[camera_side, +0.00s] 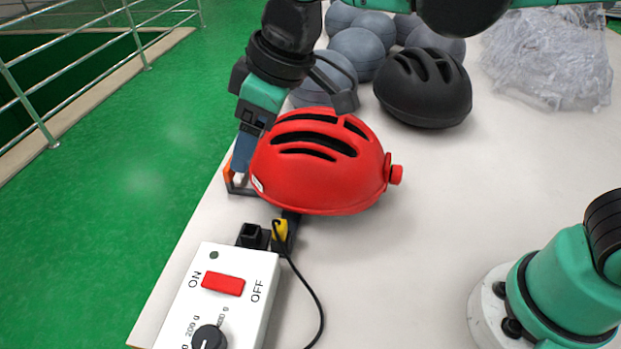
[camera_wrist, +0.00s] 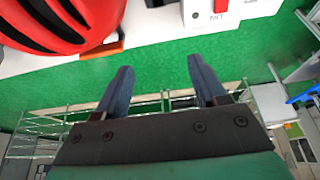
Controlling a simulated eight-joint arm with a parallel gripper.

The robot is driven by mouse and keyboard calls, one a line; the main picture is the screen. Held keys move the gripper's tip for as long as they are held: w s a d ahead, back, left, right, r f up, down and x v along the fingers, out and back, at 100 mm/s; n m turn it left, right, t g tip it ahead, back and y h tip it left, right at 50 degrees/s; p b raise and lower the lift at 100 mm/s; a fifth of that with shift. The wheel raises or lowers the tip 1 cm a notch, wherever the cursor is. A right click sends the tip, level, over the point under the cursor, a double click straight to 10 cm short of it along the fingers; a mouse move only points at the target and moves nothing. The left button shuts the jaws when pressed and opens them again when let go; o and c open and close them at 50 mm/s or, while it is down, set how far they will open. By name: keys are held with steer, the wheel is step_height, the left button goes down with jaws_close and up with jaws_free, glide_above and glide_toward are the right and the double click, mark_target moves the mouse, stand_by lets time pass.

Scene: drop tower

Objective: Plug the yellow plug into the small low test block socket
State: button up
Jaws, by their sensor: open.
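The yellow plug (camera_side: 281,230) sits at a dark holder in front of the red helmet, with its black cable trailing down to the right. Just left of it is a small low black block (camera_side: 252,236) with a square opening, behind the control box; I take it as the test block socket. My gripper (camera_side: 241,176) is beyond them, beside the left of the helmet, pointing down. In the wrist view its two blue fingers (camera_wrist: 162,82) are spread with nothing between them. The yellow plug cannot be made out in the wrist view.
The red helmet (camera_side: 318,165) stands close to my gripper; it also shows in the wrist view (camera_wrist: 60,22). An orange piece (camera_side: 229,175) is at the table's left edge. The white control box (camera_side: 222,297) stands in front.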

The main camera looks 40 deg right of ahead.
steer(key=s+d+r+m+t+h, duration=0.15)
steer(key=d+m, duration=0.25)
steer(key=d, duration=0.5)
steer(key=s+d+m+t+h, duration=0.15)
steer(key=d+m, duration=0.25)
steer(key=d, duration=0.4)
step_height(320, 180, down, 6)
steer(key=s+d+r, duration=0.1)
steer(key=s+d, duration=0.1)
steer(key=w+a+r+n+g, duration=0.2)
steer(key=w+a+r+n, duration=0.1)
steer(key=w+r, duration=0.3)
steer(key=w+a+r+n+g, duration=0.3)
steer(key=w+a+r, duration=0.1)
steer(key=w+r, duration=0.2)
steer(key=shift+r+n, duration=0.4)
steer(key=shift+r, duration=0.35)
steer(key=shift+a, duration=0.1)
